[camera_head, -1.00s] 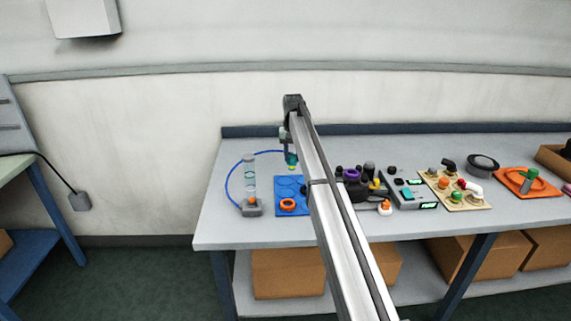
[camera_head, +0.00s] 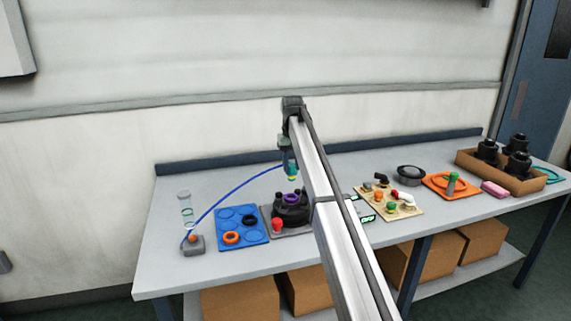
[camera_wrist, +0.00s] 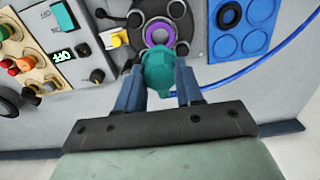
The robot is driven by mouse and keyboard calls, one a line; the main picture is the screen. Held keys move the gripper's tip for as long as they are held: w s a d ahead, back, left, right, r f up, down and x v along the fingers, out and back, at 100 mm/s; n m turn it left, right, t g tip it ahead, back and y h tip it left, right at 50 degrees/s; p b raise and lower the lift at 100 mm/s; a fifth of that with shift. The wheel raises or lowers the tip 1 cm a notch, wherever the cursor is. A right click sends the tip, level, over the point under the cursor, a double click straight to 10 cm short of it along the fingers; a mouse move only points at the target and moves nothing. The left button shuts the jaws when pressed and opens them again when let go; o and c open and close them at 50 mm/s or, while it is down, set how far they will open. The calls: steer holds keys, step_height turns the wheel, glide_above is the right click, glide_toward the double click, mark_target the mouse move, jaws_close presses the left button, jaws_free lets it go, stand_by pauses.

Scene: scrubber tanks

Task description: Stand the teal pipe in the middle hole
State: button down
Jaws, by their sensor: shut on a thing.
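My gripper (camera_head: 289,162) is shut on the teal pipe (camera_head: 291,169) and holds it in the air above the black round unit (camera_head: 291,213). In the wrist view the teal pipe (camera_wrist: 170,72) sits between the fingertips of my gripper (camera_wrist: 162,88). The unit has a purple ring (camera_head: 292,198) at its centre, with several dark posts around it. In the wrist view the purple ring (camera_wrist: 159,27) shows just beyond the pipe, around a paler centre. The pipe's lower end appears apart from the unit. I cannot tell how well it lines up with the middle hole.
A blue hose (camera_head: 230,192) arcs from the clear tube's base (camera_head: 194,245) towards my gripper. A blue tray (camera_head: 219,219) with an orange and a black ring lies left of the unit. A red knob (camera_head: 277,224) stands in front; a valve panel (camera_head: 402,207) is to the right.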

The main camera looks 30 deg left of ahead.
mark_target(291, 178)
steer(key=shift+f, duration=0.2)
steer(key=shift+f, duration=2.8)
steer(key=shift+f, duration=1.45)
stand_by(0.8)
jaws_free()
stand_by(0.8)
stand_by(0.5)
steer(key=shift+r, duration=3.5)
